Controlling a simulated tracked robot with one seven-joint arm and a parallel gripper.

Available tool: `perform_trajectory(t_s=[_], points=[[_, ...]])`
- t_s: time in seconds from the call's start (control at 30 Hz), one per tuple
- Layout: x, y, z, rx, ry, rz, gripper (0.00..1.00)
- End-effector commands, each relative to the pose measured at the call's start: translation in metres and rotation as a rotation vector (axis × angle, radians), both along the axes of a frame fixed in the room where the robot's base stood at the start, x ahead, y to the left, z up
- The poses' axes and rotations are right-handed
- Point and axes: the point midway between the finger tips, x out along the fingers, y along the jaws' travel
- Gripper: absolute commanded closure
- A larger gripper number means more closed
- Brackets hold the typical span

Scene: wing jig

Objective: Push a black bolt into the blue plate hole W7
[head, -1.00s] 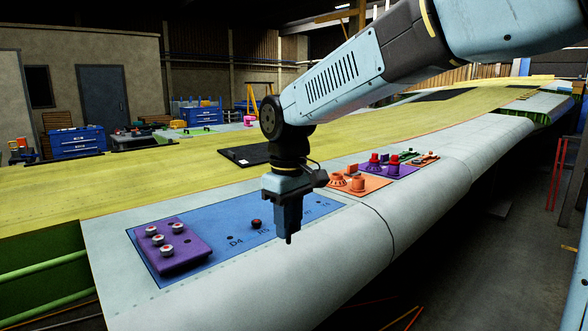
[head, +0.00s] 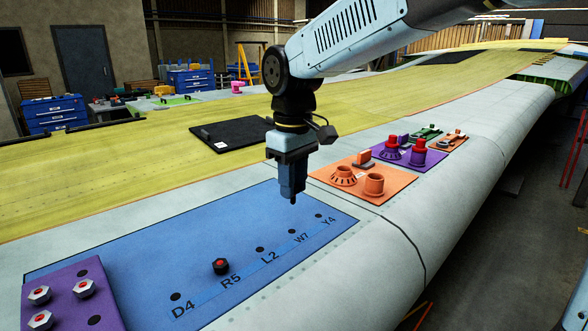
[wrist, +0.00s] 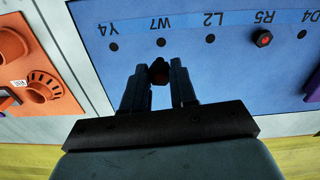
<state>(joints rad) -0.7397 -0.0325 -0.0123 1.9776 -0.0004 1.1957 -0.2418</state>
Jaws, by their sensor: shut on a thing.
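The blue plate (head: 150,260) lies on the wing skin with a row of holes labelled D4, R5, L2, W7 and Y4. Hole W7 (head: 292,231) is open and empty; it also shows in the wrist view (wrist: 161,42). My gripper (head: 293,190) is above the plate, pointing down. In the wrist view its two fingers (wrist: 158,88) are shut on a black bolt (wrist: 158,68) with red on its head. The bolt's dark tip shows below the fingers in the head view, apart from the plate. Another black bolt (head: 221,266) sits in R5.
A purple block (head: 65,312) with several silver, red-centred bolts stands on the plate's left end. Orange (head: 340,182) and purple (head: 430,160) pads with knobs and cylinders lie beyond its right end. D4, L2 and Y4 are empty.

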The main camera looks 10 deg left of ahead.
Motion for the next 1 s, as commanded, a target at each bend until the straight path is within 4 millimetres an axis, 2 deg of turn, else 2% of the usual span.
perform_trajectory(t_s=[0.23, 0.7, 1.0], points=[[-0.003, 0.004, -0.01, -0.001, 0.002, 0.009, 1.0], [0.0, 0.0, -0.052, -0.002, 0.003, 0.0, 1.0], [0.0, -0.001, -0.064, 0.0, 0.0, -0.002, 1.0]])
